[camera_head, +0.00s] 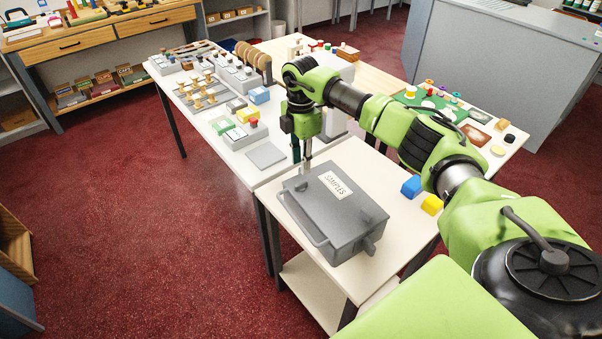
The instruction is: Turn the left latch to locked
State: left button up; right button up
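A closed grey case (315,195) with a white label reading SAMPLES lies on the near white table. A grey carry handle (303,222) runs along its lower-left side. A dark grey latch-like part (370,246) sticks out at the case's near-right end. Another latch is not clearly visible; the far end of the case is partly behind my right gripper. My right gripper (307,168) points down at the case's far edge, fingers close together. I cannot tell whether it touches anything or is shut. My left gripper is out of view.
A blue block (411,186) and a yellow block (432,205) stand right of the case. A grey flat plate (265,155) and a box with a red knob (245,134) lie on the adjoining white table.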

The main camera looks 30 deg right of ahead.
notch_tip(320, 180, up, 4)
dwell(0.6)
